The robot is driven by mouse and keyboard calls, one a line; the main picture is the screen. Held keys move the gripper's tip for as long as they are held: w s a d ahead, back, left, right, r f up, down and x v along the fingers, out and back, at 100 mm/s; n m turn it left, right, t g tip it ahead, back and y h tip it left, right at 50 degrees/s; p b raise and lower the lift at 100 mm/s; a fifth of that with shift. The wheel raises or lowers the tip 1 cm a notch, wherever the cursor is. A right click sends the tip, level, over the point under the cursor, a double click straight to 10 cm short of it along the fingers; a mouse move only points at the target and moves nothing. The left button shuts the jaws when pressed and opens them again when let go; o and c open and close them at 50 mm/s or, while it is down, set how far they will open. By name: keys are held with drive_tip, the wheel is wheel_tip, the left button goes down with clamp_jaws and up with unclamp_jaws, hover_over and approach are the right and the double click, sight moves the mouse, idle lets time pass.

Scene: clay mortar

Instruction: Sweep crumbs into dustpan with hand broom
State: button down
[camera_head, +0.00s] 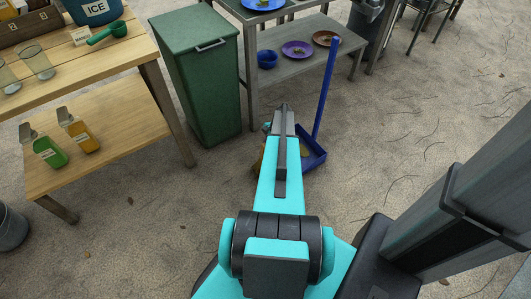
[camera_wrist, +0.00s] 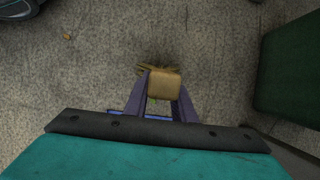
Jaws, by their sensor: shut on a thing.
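A blue dustpan (camera_head: 315,160) with a tall upright blue handle (camera_head: 326,90) stands on the floor, partly hidden behind my arm. My gripper (camera_wrist: 163,92) is shut on the hand broom, whose tan block (camera_wrist: 164,84) sits between the fingers in the wrist view. Its straw bristles (camera_wrist: 147,69) show just beyond the block, over the floor. In the head view my arm hides most of the gripper and broom, close to the dustpan's left side. A small orange-brown bit (camera_wrist: 67,37) lies on the floor; whether it is a crumb or a leaf I cannot tell.
A green bin (camera_head: 203,85) stands behind my arm. Left is a wooden table (camera_head: 150,50) with a lower shelf holding bottles. A grey shelf table (camera_head: 290,50) with plates stands behind the dustpan. Open floor lies to the right, marked by dark cracks or twigs.

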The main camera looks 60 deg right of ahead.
drive_tip(key=d, duration=0.1)
drive_tip(key=s+d+p, duration=0.1)
drive_tip(key=d, duration=0.1)
drive_tip(key=shift+s+d+r, duration=0.1)
drive_tip(key=shift+s+d, duration=0.05)
drive_tip(key=shift+s, duration=0.05)
drive_tip(key=shift+d, duration=0.15)
idle(0.4)
drive_tip(key=shift+s+d+f+p, duration=0.15)
drive_tip(key=shift+s+d+p, duration=0.2)
drive_tip(key=shift+d, duration=0.45)
drive_tip(key=shift+s+d+f+p, duration=0.1)
drive_tip(key=shift+s+d+p, duration=0.2)
drive_tip(key=shift+d, duration=0.45)
drive_tip(key=shift+s, duration=0.1)
wheel_tip(320, 180, up, 3)
drive_tip(key=shift+r+p, duration=0.1)
drive_tip(key=shift+p, duration=0.65)
drive_tip(key=shift+a, duration=0.1)
